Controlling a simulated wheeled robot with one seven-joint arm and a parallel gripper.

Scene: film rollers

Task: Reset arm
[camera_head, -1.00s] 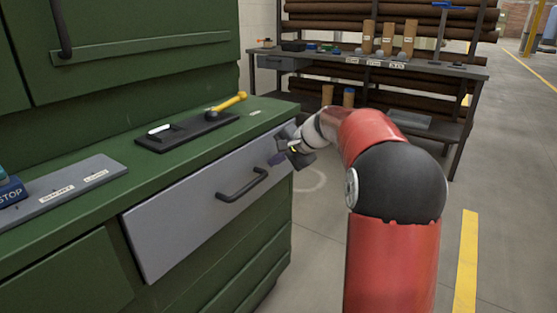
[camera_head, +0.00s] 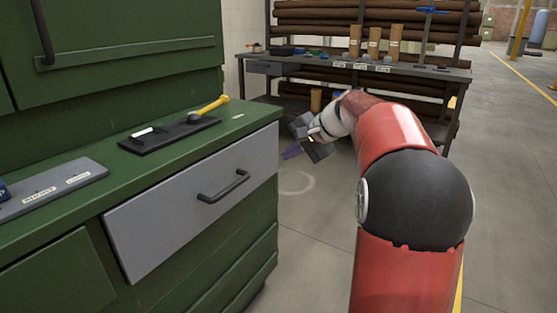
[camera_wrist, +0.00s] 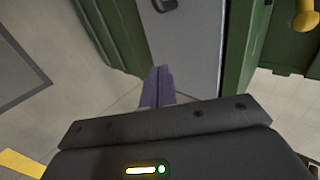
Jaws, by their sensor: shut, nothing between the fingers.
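My gripper (camera_head: 291,153) is in the air just right of the green cabinet's front corner, at about the height of its grey drawer. In the wrist view its purple fingers (camera_wrist: 158,86) are together with nothing between them. The grey drawer (camera_head: 150,232) looks closed, and its dark handle (camera_head: 223,186) is left of my gripper and apart from it. In the wrist view the drawer front (camera_wrist: 187,45) lies beyond the fingertips, with part of the handle at the top edge.
On the green cabinet top (camera_head: 105,160) lie a black tray (camera_head: 165,136) with a yellow-handled tool (camera_head: 210,107) and a grey labelled plate (camera_head: 55,190). A workbench (camera_head: 405,73) with brown rolls stands behind. Open floor (camera_head: 310,230) lies right of the cabinet.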

